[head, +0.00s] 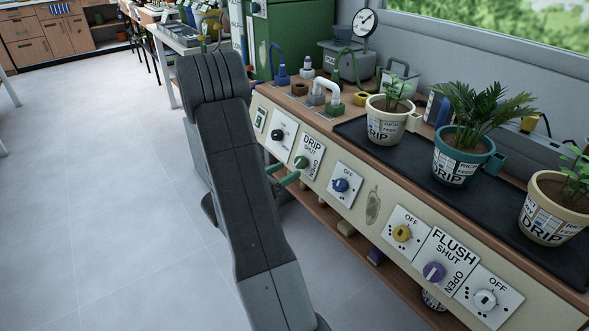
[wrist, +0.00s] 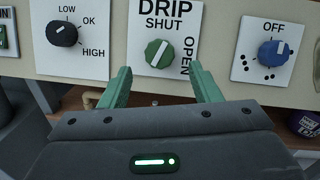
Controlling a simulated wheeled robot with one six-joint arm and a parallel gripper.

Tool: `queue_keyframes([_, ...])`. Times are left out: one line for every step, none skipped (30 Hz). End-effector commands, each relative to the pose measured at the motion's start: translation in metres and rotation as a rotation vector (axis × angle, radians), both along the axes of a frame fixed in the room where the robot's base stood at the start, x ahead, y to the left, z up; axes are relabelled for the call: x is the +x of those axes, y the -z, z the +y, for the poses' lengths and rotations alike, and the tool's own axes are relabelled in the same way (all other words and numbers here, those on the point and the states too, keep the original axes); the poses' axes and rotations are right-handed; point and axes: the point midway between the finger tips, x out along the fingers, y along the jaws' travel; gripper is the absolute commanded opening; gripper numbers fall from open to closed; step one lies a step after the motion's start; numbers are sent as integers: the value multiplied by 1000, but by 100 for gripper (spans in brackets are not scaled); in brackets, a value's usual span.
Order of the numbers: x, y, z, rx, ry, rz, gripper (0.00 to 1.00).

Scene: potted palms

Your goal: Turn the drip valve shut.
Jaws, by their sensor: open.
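The drip valve is a green round knob (head: 302,162) on a white plate marked DRIP, with SHUT above it and OPEN to its right. In the wrist view the knob (wrist: 159,54) is central, and its pale mark looks tilted near the top; its exact setting is hard to tell. My gripper (head: 283,173) is open and empty, its green fingers pointing at the panel. In the wrist view the fingertips of my gripper (wrist: 160,76) are apart, to the left and right and slightly below the knob, not visibly touching it.
A black LOW/OK/HIGH knob (wrist: 62,33) is left of the valve and a blue OFF knob (wrist: 273,53) right. Potted plants, including a teal pot (head: 462,158), stand on the bench above.

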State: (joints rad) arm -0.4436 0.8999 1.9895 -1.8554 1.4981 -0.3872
Motion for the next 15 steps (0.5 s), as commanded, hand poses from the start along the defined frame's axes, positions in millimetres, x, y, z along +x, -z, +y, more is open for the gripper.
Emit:
queue_keyframes([5,1,-7,1,5,-2,57])
queue_keyframes([8,1,-10,0,4,-3,57])
queue_keyframes([11,1,-15,0,5,-3,57])
queue_keyframes([14,1,-17,1,4,-2,57])
queue_keyframes([16,1,-19,1,3,-2,57])
queue_keyframes([19,1,-22,1,3,-2,57])
queue_keyframes([21,1,-24,0,3,-1,57])
queue_keyframes([23,1,-26,0,3,-1,57])
queue_keyframes([25,0,-28,0,2,-2,57])
queue_keyframes([26,0,-29,0,2,-2,57])
queue_keyframes([27,0,-30,0,2,-2,57])
queue_keyframes([28,0,-31,0,1,-2,57])
queue_keyframes([28,0,-31,0,1,-2,57])
queue_keyframes([28,0,-32,0,1,-2,57])
queue_keyframes([28,0,-32,0,1,-2,57])
